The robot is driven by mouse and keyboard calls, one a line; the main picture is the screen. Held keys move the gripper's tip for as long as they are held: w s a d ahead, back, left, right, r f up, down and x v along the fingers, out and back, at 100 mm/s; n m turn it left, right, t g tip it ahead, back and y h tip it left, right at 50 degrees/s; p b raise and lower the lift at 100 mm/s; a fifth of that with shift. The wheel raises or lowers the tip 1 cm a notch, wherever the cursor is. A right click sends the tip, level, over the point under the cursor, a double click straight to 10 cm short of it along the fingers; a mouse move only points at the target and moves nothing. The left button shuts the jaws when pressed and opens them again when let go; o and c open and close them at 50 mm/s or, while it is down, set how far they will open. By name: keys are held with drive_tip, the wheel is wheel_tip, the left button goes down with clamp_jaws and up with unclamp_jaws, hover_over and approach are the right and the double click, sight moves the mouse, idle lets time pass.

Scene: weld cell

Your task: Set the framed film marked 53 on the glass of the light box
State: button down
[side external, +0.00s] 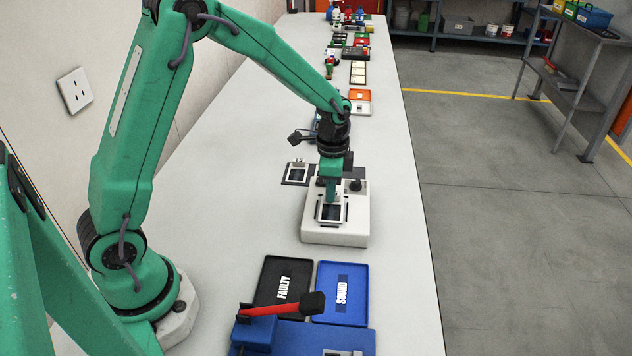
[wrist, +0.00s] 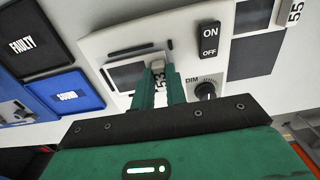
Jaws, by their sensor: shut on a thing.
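The framed film marked 53 (wrist: 126,77) has a pale frame around a dark film and a tab with the number. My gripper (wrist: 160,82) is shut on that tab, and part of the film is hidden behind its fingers. In the side view the film (side external: 331,212) is over the glass area of the white light box (side external: 318,238), below my gripper (side external: 331,196). I cannot tell whether it touches the glass. The light box also shows in the wrist view (wrist: 225,95), with an ON/OFF switch (wrist: 210,41) and a DIM knob (wrist: 204,90).
Another framed film (side external: 298,172) lies on a dark plate behind and left of the light box. A tab marked 55 (wrist: 294,12) shows in the wrist view. A black FAULTY tray (side external: 268,274) and a blue SOUND tray (side external: 357,280) are nearer, beside a red-handled tool (side external: 275,309).

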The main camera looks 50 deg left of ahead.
drive_tip(key=shift+f, duration=0.1)
idle(0.4)
drive_tip(key=c, duration=1.3)
unclamp_jaws()
drive_tip(key=shift+c, duration=0.2)
drive_tip(key=shift+r, duration=0.2)
drive_tip(key=shift+r, duration=3.3)
drive_tip(key=shift+r, duration=0.1)
